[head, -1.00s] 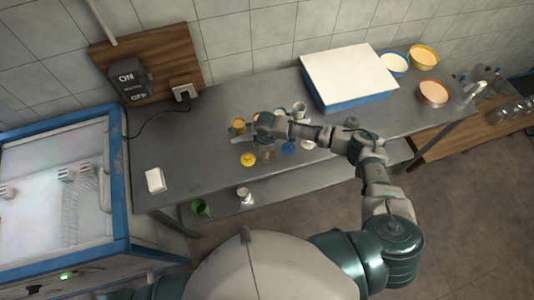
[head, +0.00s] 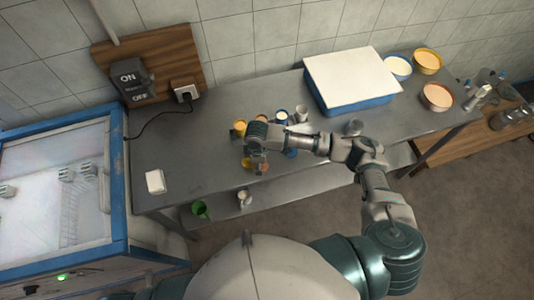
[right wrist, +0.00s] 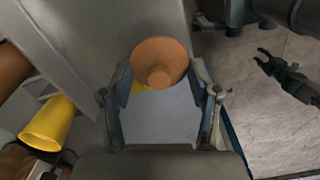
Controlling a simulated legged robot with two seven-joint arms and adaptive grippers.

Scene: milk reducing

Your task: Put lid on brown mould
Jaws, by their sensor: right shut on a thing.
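The brown lid (right wrist: 160,62) is between the two fingers of my right gripper (right wrist: 160,92), which is shut on it. In the head view the right gripper (head: 255,157) is at the table's front part, with the brown lid (head: 262,169) just below it. The brown mould (right wrist: 10,68) shows at the left edge of the wrist view, cut off by the frame; in the head view it is mostly hidden behind my wrist. A dark gripper, apparently my left (right wrist: 270,62), shows over the floor in the wrist view with its fingers apart.
A yellow mould (right wrist: 48,122) stands beside the brown one. The yellow lid (head: 247,163) lies partly under the right gripper. A blue box with white top (head: 350,80) stands behind.

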